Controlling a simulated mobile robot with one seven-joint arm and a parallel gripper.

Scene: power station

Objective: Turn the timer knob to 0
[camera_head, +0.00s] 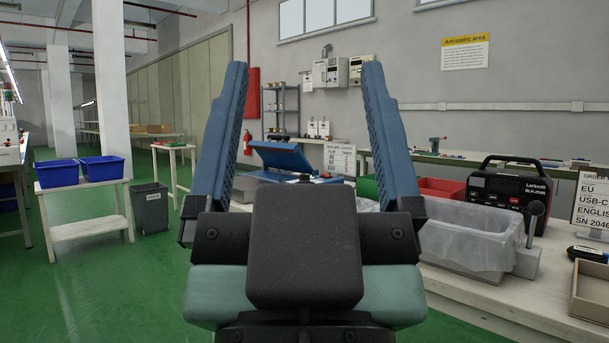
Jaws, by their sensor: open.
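I cannot make out a timer knob or its setting for certain. My gripper (305,75) is in the middle foreground, with its two blue fingers pointing up and spread wide apart. It is open and nothing is between the fingers. Behind it, between the fingers, a blue machine (284,157) with a tilted lid sits on a bench, partly hidden by the gripper. A black device with a handle (505,192) stands on the right bench, with red displays or buttons on its front, too small to read.
On the right bench (490,292) are a translucent bin (470,238), a red bin (441,188), a black ball-ended lever (534,209) and an open box (590,292). At left, blue bins (57,173) rest on a white table beside a grey bin (150,207). Green floor (130,285) is clear at left.

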